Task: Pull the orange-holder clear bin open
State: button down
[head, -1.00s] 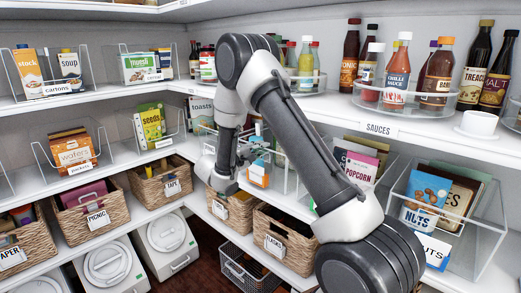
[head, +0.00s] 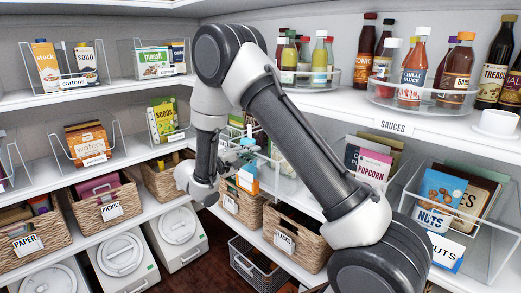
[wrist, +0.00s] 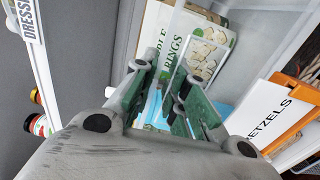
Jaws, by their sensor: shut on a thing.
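The clear bin with an orange label holder (head: 246,181) is on the middle shelf near the corner, partly behind my arm in the head view. In the wrist view its orange holder (wrist: 292,126) frames a white PRETZELS card on the right. My gripper (head: 240,152) is at the bin's upper front. In the wrist view my gripper (wrist: 168,98) has its green-padded fingers shut on the bin; the exact contact is hard to see. A box of rings (wrist: 192,45) and a light blue item show beyond the fingers.
A clear bin with popcorn (head: 374,165) and one with nuts (head: 440,190) stand to the right. Wicker baskets (head: 290,238) line the shelf below. The sauces shelf (head: 345,108) runs above. Open floor shows in front of the lower shelves.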

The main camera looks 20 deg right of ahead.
jog(key=shift+v, duration=2.5)
jog(key=c, duration=1.4)
grip_release()
jog(key=shift+a, duration=0.1)
jog(key=v, duration=1.1)
jog(key=shift+s+a+f, duration=0.1)
jog(key=shift+s+a, duration=0.1)
jog(key=shift+a, duration=0.15)
